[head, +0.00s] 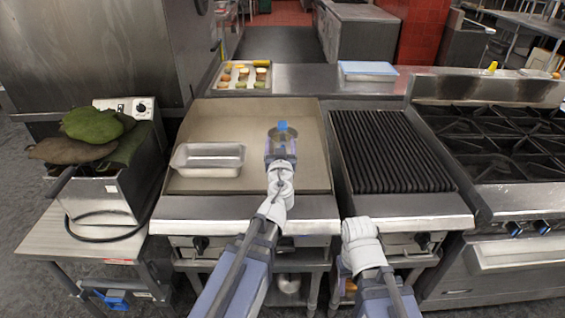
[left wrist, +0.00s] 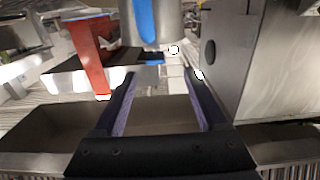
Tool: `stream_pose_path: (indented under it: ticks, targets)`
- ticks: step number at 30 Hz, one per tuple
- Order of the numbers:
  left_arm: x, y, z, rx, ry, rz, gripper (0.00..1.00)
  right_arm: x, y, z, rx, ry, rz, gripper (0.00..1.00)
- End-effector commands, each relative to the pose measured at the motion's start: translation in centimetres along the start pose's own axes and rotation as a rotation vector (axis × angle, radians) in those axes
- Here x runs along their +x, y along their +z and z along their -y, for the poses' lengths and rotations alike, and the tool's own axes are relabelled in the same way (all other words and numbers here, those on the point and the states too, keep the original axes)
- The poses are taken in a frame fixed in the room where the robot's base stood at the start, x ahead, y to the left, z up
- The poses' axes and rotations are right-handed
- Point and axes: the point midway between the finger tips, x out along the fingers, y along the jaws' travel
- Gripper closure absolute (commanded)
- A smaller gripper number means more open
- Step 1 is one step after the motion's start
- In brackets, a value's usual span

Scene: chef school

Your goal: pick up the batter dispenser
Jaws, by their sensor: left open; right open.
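The batter dispenser (head: 290,133) is a metal vessel with a blue handle, towards the back of the flat griddle. In the left wrist view its metal body (left wrist: 171,22) and blue handle show at the top edge, cut off by the frame. My left gripper (head: 281,148) reaches over the griddle, just in front of the dispenser, and partly hides it. Its two fingers (left wrist: 163,76) are apart with nothing between them, and the dispenser is beyond the tips. My right arm ends low at the front of the grill; its fingers do not show.
An empty metal pan (head: 208,171) sits on the griddle (head: 235,118) to the left. The ribbed grill (head: 385,150) is to the right, with a gas stove (head: 490,130) beyond. A food tray (head: 227,86) and a blue-lidded container (head: 368,69) stand behind.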

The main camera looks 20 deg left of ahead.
Motion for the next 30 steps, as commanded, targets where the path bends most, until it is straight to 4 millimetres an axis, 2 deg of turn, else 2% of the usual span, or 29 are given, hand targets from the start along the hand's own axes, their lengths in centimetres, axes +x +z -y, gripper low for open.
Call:
stream_pose_path:
  ticks: [4, 10, 17, 26, 30]
  targets:
    - [0.6, -0.1, -0.1, -0.001, 0.000, 0.000, 0.25, -0.1, 0.0, 0.0, 0.000, 0.000, 0.000, 0.50]
    - [2.7, -0.1, -0.1, 0.000, -0.002, 0.000, 0.25, -0.1, 0.0, 0.0, 0.000, 0.000, 0.000, 0.50]
    - [3.2, -0.1, -0.2, 0.000, -0.002, 0.001, 0.25, -0.1, 0.0, 0.0, 0.000, 0.000, 0.000, 0.50]
    - [7.3, -0.1, -0.9, 0.000, -0.002, 0.001, 0.25, -0.1, 0.0, 0.0, 0.000, 0.000, 0.000, 0.50]
    - [7.9, -0.1, -0.8, 0.000, -0.002, 0.001, 0.25, -0.1, 0.0, 0.0, 0.000, 0.000, 0.000, 0.50]
